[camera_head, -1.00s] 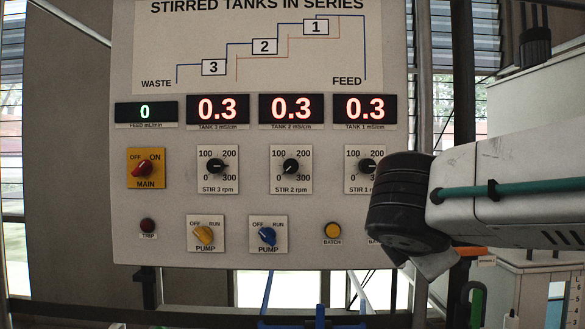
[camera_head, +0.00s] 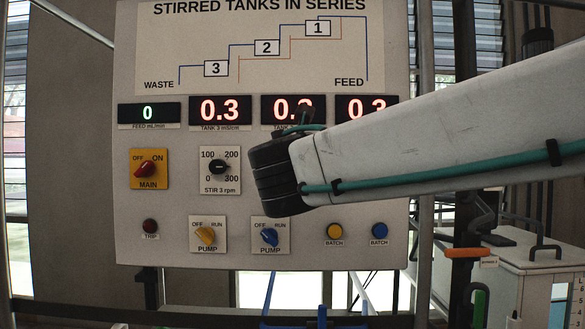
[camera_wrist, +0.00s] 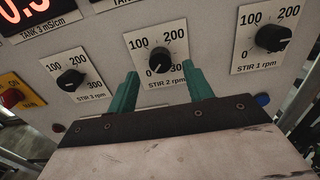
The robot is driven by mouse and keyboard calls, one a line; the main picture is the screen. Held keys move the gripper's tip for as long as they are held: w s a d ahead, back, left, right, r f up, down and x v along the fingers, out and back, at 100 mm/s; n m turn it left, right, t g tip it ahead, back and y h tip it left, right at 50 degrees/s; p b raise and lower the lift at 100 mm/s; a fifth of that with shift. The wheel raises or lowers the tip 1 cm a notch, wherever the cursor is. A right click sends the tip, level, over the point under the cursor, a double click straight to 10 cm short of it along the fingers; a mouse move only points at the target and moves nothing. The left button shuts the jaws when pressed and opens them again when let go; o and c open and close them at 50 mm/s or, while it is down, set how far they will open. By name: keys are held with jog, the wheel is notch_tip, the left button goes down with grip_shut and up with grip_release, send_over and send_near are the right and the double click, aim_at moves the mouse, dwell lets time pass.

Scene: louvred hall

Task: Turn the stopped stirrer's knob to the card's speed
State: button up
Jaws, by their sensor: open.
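The STIR 2 knob (camera_wrist: 160,60) is black on a white dial plate marked 0 to 300, and its pointer is at the lower left, near 0. My gripper (camera_wrist: 162,73) is open and empty, its two green fingers on either side of this knob's lower part. I cannot tell whether they touch it. The STIR 3 knob (camera_head: 217,167), also in the wrist view (camera_wrist: 70,79), points right in the head view, between 200 and 300. The STIR 1 knob (camera_wrist: 270,38) is to the right in the wrist view. My arm hides STIR 2 and STIR 1 in the head view. I see no readable speed card.
The panel (camera_head: 128,210) carries a red main switch (camera_head: 147,169), a yellow pump switch (camera_head: 206,234), a blue pump switch (camera_head: 269,235) and batch buttons (camera_head: 335,231). Tank displays (camera_head: 220,110) are above.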

jog(key=shift+w, duration=2.25)
jog(key=shift+d, duration=0.1)
grip_shut()
